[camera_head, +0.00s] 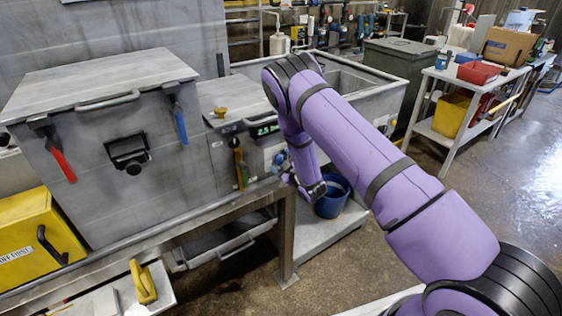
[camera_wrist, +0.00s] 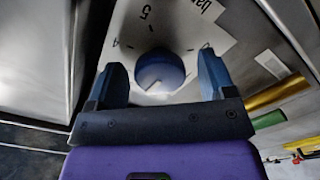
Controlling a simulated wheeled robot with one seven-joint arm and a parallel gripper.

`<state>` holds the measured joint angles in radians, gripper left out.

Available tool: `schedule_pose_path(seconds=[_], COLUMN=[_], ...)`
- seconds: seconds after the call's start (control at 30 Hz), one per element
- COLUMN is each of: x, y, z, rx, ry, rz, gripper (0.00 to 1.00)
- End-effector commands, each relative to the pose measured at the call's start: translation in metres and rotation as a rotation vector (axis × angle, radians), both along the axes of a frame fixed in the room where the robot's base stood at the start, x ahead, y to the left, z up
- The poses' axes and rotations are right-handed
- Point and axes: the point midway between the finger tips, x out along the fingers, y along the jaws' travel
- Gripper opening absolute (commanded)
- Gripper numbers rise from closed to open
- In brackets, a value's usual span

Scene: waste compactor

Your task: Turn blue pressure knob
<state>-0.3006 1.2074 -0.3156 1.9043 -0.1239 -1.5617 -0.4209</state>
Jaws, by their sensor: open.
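The blue pressure knob (camera_wrist: 160,74) shows in the wrist view, in the middle of a white dial plate (camera_wrist: 185,25) with printed numbers and the letters "bar". My gripper (camera_wrist: 160,80) is open, with one finger to the left and one to the right of the knob. I cannot tell whether either finger touches it. In the head view the blue knob (camera_head: 279,159) is small on the front of the grey control panel, and my gripper (camera_head: 308,187) is close in front of that panel, partly hidden by my arm.
A yellow handle (camera_head: 242,168) and a green display (camera_head: 264,130) are on the panel left of my gripper. The compactor's red (camera_head: 62,163) and blue (camera_head: 181,124) latch handles are farther left. A blue bucket (camera_head: 333,197) stands below my gripper. Wet floor lies open at right.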

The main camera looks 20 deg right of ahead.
Motion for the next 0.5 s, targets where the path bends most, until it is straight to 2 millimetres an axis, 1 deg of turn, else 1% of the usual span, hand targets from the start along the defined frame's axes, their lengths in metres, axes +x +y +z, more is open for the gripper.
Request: schedule_pose_path(seconds=[0.13,0.4,0.47,0.5], x=[0.0067,0.0073,0.0073,0.0073], y=[0.0021,0.0023,0.0023,0.0023], z=[0.0002,0.0001,0.0001,0.0001], rx=[0.000,0.000,0.000,0.000], ry=[-0.001,0.000,0.000,0.000], rz=[0.000,0.000,0.000,0.000], gripper=[0.76,0.76,0.62,0.53])
